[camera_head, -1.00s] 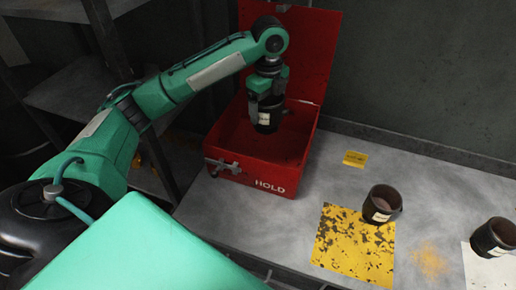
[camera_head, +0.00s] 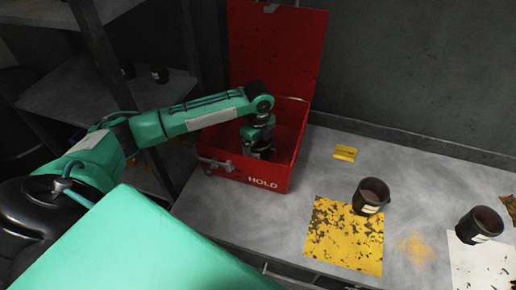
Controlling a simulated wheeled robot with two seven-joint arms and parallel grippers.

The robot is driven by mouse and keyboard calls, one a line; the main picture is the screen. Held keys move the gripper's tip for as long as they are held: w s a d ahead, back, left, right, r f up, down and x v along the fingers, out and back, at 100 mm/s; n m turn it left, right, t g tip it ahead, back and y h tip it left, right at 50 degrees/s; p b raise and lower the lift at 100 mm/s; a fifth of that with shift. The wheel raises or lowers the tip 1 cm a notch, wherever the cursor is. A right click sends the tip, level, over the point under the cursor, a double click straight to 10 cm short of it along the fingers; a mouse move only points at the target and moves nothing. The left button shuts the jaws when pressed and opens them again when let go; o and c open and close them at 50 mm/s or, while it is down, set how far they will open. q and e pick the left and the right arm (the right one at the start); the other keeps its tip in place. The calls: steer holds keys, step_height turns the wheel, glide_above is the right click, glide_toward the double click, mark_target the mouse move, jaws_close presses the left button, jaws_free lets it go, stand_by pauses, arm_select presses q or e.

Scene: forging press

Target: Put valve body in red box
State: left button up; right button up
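The red box (camera_head: 243,172), marked HOLD, stands on the grey bench with its lid raised at the back. My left gripper (camera_head: 257,146) reaches down inside the box. It is around a dark cylindrical part with a pale label (camera_head: 259,153), which looks like a valve body, low in the box. The fingertips are partly hidden, and I cannot tell whether the part touches the box floor. Two similar dark parts stand upright on the bench: one (camera_head: 371,196) at the yellow patch and one (camera_head: 479,225) at the white patch. My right gripper is not in view.
The worn yellow patch (camera_head: 343,243) and the white patch (camera_head: 482,268) lie on the bench (camera_head: 310,168). A small yellow tag (camera_head: 345,153) lies right of the box. Dark shelves (camera_head: 70,90) stand at left, and a wall rises behind the bench.

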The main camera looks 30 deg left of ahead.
arm_select(q)
step_height(320, 180, down, 2)
steer(key=shift+f, duration=0.2)
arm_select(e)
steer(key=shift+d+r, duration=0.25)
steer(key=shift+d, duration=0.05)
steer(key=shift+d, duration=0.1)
arm_select(q)
steer(key=o, duration=1.5)
steer(key=shift+f, duration=0.2)
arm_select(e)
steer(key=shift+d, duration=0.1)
arm_select(q)
steer(key=shift+r, duration=0.1)
